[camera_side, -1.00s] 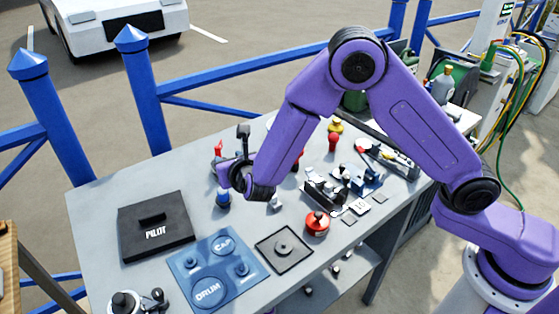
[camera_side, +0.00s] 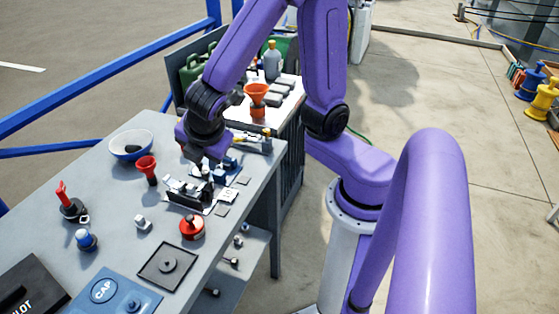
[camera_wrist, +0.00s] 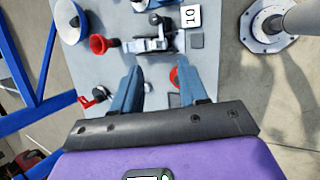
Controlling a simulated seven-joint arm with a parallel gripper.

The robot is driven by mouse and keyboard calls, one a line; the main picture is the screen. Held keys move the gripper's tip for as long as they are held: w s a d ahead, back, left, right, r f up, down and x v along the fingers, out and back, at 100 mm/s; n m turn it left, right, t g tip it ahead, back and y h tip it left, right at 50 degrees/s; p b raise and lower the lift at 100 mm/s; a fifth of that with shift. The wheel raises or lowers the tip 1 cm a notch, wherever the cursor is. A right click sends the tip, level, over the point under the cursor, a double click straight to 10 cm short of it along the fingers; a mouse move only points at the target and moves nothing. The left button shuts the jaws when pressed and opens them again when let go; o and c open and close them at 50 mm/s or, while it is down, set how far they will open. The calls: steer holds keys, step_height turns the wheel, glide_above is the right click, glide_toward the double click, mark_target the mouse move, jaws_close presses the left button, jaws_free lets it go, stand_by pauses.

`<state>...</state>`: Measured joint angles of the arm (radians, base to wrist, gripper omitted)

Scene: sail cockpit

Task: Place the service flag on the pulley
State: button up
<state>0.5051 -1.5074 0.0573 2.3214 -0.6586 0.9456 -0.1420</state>
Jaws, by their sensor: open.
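I cannot single out the service flag or the pulley with certainty. A silver and black fitting (camera_side: 188,190) stands mid-table, and it also shows ahead of the fingers in the wrist view (camera_wrist: 152,43). My gripper (camera_side: 212,158) is over the back part of the table, and partly hides a blue fitting (camera_side: 228,168) there. In the wrist view my gripper (camera_wrist: 163,75) has its two fingers apart, with nothing held between them.
An orange funnel (camera_side: 257,97) stands behind. A black square tray (camera_side: 168,265) is near the front edge.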

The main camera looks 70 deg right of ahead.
steer(key=s+d+m+g+y, duration=0.1)
steer(key=s+m+g+y, duration=0.1)
steer(key=s, duration=0.6)
steer(key=s+d+r+m+g+y, duration=0.1)
steer(key=s+m+g+y, duration=0.1)
steer(key=s, duration=0.6)
steer(key=shift+s+d+m, duration=0.2)
steer(key=shift+d+m, duration=0.2)
steer(key=shift+m, duration=0.4)
